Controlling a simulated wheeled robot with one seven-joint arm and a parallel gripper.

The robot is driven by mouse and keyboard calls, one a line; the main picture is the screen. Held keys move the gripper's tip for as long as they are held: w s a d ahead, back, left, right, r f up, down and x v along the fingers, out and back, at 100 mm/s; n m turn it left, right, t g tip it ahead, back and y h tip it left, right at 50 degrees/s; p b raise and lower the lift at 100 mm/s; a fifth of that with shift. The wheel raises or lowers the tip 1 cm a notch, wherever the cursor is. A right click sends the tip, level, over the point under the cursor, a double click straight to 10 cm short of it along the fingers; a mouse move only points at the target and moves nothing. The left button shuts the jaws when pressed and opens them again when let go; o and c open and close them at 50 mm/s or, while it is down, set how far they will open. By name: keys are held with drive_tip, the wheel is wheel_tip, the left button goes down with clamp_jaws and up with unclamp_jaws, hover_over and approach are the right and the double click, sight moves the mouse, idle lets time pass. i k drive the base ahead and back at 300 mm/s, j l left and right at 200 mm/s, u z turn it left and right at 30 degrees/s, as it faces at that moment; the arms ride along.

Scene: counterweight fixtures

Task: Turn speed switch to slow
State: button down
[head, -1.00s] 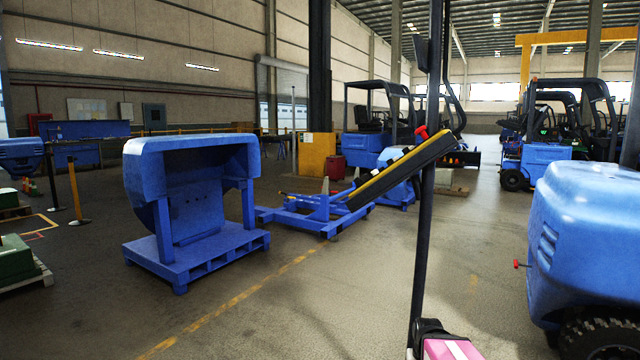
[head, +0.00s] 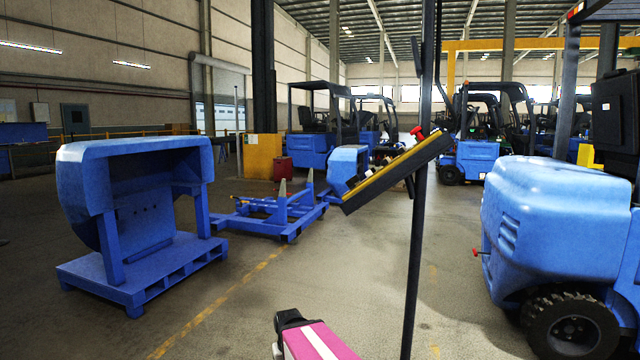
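No part can be made out as the speed switch or its setting. A slanted black panel with a yellow edge (head: 393,172) is in front of me by a black upright pole. A red knob (head: 417,131) sits at its upper end; small dark parts on its face are too small to read. A short red-tipped lever (head: 476,252) sticks out from the left side of the blue counterweight (head: 556,222) on the right. A pink and white part of my arm with a black end shows at the bottom; my gripper is not in view.
A blue counterweight fixture (head: 135,190) stands on a blue pallet base (head: 150,268) at left. A low blue frame (head: 275,218) lies behind it. Blue forklifts (head: 322,150) stand further back.

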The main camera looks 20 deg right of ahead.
sight(350, 183)
drive_tip(key=i+j+u, duration=0.1)
drive_tip(key=i, duration=0.25)
drive_tip(key=i+j, duration=0.15)
drive_tip(key=i, duration=0.2)
drive_tip(key=i+j+z, duration=0.15)
drive_tip(key=i, duration=0.15)
drive_tip(key=i+j+z, duration=0.25)
drive_tip(key=j+z, duration=0.8)
drive_tip(key=l+z, duration=0.15)
drive_tip(key=z, duration=0.15)
drive_tip(key=l+z, duration=0.15)
drive_tip(key=z, duration=0.15)
drive_tip(key=j+u, duration=0.4)
drive_tip(key=i+j+u, duration=0.2)
drive_tip(key=i, duration=0.2)
drive_tip(key=l, duration=0.1)
